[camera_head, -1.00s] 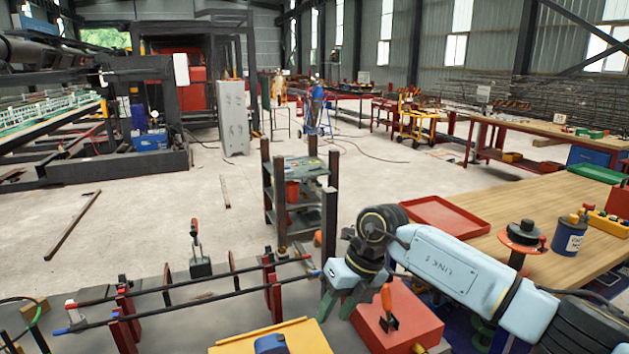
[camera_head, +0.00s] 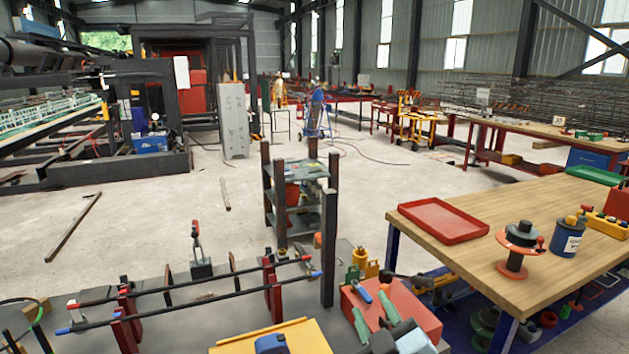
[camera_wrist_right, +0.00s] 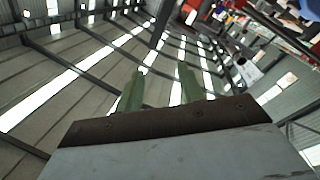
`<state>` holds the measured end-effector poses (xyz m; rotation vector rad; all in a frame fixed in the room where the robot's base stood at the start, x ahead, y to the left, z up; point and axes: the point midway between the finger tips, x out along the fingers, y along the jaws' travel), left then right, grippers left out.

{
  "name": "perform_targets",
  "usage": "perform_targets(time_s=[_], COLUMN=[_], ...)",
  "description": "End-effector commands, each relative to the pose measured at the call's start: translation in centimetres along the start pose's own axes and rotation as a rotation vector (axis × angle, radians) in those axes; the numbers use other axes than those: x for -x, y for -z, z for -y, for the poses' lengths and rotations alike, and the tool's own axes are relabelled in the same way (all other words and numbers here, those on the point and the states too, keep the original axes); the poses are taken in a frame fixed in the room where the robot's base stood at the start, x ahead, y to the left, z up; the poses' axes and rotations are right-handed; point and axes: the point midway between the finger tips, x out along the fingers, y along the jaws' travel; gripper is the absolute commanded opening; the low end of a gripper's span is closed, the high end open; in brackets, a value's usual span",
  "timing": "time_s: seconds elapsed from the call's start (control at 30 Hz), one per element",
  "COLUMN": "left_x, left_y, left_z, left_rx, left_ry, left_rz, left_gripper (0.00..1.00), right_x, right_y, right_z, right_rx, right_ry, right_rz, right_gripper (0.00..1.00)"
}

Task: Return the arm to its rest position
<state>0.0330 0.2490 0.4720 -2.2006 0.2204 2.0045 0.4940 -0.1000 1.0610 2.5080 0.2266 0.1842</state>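My right gripper (camera_head: 371,304) shows at the bottom of the head view, low in front of the red box. Its two green fingers point up and are spread apart with nothing between them. In the right wrist view the same green fingers (camera_wrist_right: 160,80) stand apart and empty against the roof and windows. Most of my right arm is outside the head view. My left gripper is in neither view.
Black rods (camera_head: 190,300) with red and blue ends lie across red supports on the grey bench. A red box (camera_head: 415,315) with small tools stands beside the gripper. A wooden table (camera_head: 470,260) with a red tray (camera_head: 437,221) is at right.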

Motion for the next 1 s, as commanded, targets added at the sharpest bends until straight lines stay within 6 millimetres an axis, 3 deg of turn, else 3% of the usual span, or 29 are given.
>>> perform_targets(time_s=[0.03, 0.1, 0.2, 0.3, 0.5, 0.7, 0.77, 1.0], left_x=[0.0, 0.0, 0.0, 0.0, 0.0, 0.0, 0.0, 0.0], left_y=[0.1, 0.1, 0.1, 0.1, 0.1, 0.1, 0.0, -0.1], left_z=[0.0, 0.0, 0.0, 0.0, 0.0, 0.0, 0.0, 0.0], left_rx=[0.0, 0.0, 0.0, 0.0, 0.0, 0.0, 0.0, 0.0], left_ry=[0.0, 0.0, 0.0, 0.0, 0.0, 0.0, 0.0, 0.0], left_rz=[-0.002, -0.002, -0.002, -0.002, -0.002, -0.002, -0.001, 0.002], left_gripper=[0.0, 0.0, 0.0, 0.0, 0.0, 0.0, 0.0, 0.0], right_x=[2.0, 5.2, 10.5, 15.4, 23.3, 30.0, 31.9, 30.7], right_y=[-3.1, -7.1, -11.8, -14.5, -16.8, -17.1, -16.9, -21.6], right_z=[0.0, 0.2, 1.1, 2.1, 3.7, 4.8, 5.0, 8.3], right_rx=[-0.072, -0.166, -0.277, -0.355, -0.453, -0.514, -0.529, -0.522], right_ry=[0.004, 0.022, 0.069, 0.125, 0.233, 0.34, 0.375, 0.381], right_rz=[0.137, 0.331, 0.589, 0.788, 1.063, 1.271, 1.327, 1.338], right_gripper=[0.38, 0.38, 0.38, 0.38, 0.38, 0.38, 0.38, 0.38])
